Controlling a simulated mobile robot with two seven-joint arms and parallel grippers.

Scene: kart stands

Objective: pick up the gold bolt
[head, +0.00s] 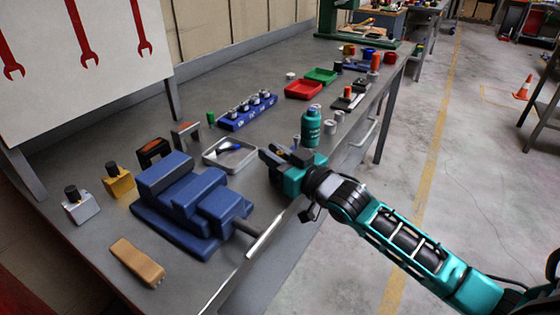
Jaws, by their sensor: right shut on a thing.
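My right gripper (272,157) reaches in from the right over the workbench, between the grey metal tray (248,163) and the teal bottle (311,128). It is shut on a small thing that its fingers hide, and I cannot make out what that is. I cannot pick out the gold bolt for certain anywhere in the view. My left gripper is not in view.
A blue vise (180,205) stands near on the workbench (92,242), left of my right gripper. A tan brush (137,262) lies in front. A blue socket rack (247,111), red bin (303,89) and green bin (321,75) stand farther back.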

